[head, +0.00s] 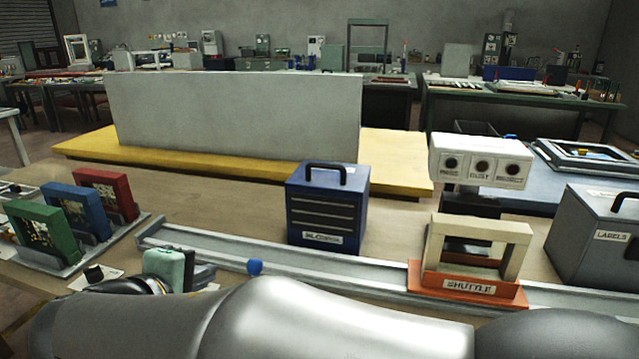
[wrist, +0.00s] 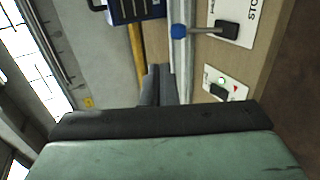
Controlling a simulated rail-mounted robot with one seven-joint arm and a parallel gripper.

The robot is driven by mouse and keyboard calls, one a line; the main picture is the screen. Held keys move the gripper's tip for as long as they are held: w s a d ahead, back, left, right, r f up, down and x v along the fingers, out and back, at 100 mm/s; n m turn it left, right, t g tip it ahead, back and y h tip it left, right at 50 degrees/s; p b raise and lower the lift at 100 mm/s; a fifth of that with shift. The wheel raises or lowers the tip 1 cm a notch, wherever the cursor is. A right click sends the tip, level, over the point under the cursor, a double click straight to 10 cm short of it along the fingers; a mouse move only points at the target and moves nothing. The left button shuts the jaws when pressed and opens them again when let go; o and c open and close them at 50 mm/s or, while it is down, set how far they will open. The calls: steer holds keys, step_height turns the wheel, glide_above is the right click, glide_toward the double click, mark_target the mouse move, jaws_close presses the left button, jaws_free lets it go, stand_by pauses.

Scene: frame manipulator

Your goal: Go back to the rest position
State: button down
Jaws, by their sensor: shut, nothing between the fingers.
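My gripper (wrist: 158,84) shows in the wrist view as two dark fingers pressed together, with nothing between them. The green casing of my wrist fills the lower part of that view. In the head view my silver arm lies across the bottom, and the green end of it is at lower left, close to the near side of the rail (head: 330,275).
An orange shuttle (head: 468,288) with a cream frame sits on the rail. A blue cabinet (head: 327,208) stands behind it, and a grey labels box (head: 597,232) stands at right. Green, blue and red frames stand in a rack (head: 135,231) at left. A switch panel (wrist: 222,84) lies near the fingers.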

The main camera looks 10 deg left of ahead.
steer(key=w+d+f+m+g+h+p, duration=0.1)
steer(key=d+m+g+h+p, duration=0.2)
steer(key=d, duration=1)
steer(key=w+d+f+m+g+h+p, duration=0.1)
steer(key=w+d+f+m+g+p, duration=0.25)
steer(key=d, duration=0.95)
steer(key=s+d+m+g+y+p, duration=0.5)
steer(key=s+d+m, duration=0.5)
steer(key=s+d, duration=0.2)
steer(key=shift+s+d+f+g+y, duration=0.3)
steer(key=shift+s+f+g, duration=0.15)
steer(key=shift+s, duration=0.25)
